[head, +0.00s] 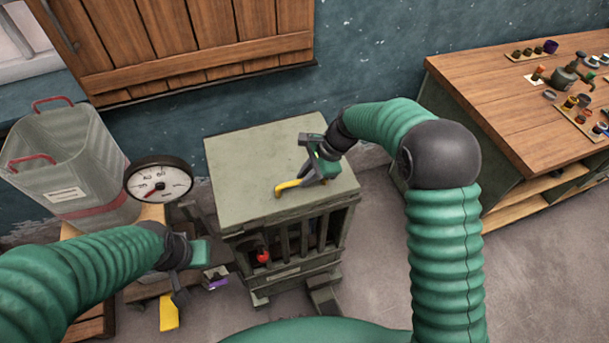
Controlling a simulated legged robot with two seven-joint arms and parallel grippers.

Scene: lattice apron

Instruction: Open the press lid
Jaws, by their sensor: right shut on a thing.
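The press (232,165) is a grey-green box with a flat lid and a barred front, standing at the middle of the view. The lid lies flat on top, with no clear gap at its edge. A yellow handle (287,187) is on the lid near its front. My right gripper (312,178) is over the lid, shut on the yellow handle; its fingers partly hide the handle. My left gripper (186,277) hangs in front and left of the press, apart from it. Its finger gap does not show clearly.
A round gauge (159,180) and a grey bin with red handles (68,165) stand left of the press. A red knob (263,257) shows at the press front. A wooden workbench (510,90) with small items is at right. Floor between press and bench is clear.

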